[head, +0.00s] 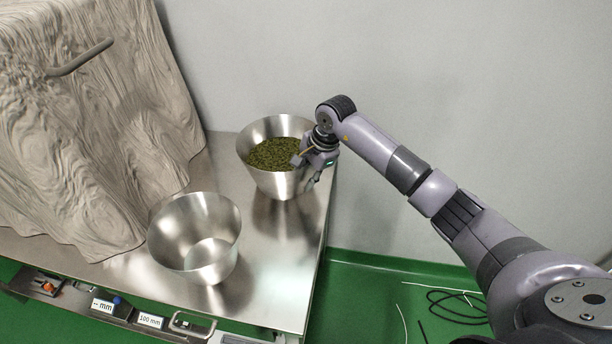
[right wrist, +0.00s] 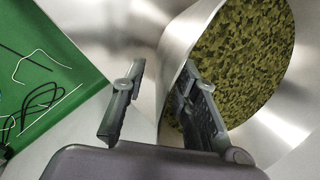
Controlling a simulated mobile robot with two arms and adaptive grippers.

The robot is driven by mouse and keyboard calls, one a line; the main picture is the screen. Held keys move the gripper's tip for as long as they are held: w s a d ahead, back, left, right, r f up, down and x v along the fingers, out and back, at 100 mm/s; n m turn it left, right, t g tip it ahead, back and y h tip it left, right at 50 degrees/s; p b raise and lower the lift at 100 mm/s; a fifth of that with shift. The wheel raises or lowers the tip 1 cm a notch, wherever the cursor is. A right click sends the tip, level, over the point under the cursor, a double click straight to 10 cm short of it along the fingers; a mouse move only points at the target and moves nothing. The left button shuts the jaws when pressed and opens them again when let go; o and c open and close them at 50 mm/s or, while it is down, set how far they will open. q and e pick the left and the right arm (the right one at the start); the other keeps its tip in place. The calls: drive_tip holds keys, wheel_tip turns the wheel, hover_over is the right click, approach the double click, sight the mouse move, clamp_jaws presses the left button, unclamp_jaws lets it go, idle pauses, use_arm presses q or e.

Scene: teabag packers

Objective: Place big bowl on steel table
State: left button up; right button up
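A steel bowl filled with green-brown leaves (head: 268,182) stands on the steel table (head: 285,285) near its back right edge. My right gripper (head: 308,172) is at this bowl's right rim. In the right wrist view the gripper (right wrist: 160,100) is open, with a gap between its fingers. One finger is on the inner side of the bowl wall (right wrist: 178,50) and the other is outside it. An empty steel bowl (head: 195,262) stands nearer the front of the table. I cannot tell which bowl is the bigger one. My left gripper is not in view.
A large grey draped, wrinkled shape (head: 90,130) with a bent bar (head: 82,57) fills the left side. The table's front edge carries labels and a handle (head: 190,325). Dark cables (head: 450,303) lie on the green floor at right. Bare tabletop lies right of the empty bowl.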

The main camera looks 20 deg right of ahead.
drive_tip(key=b+v, duration=0.1)
drive_tip(key=v, duration=1.1)
drive_tip(key=shift+b, duration=0.3)
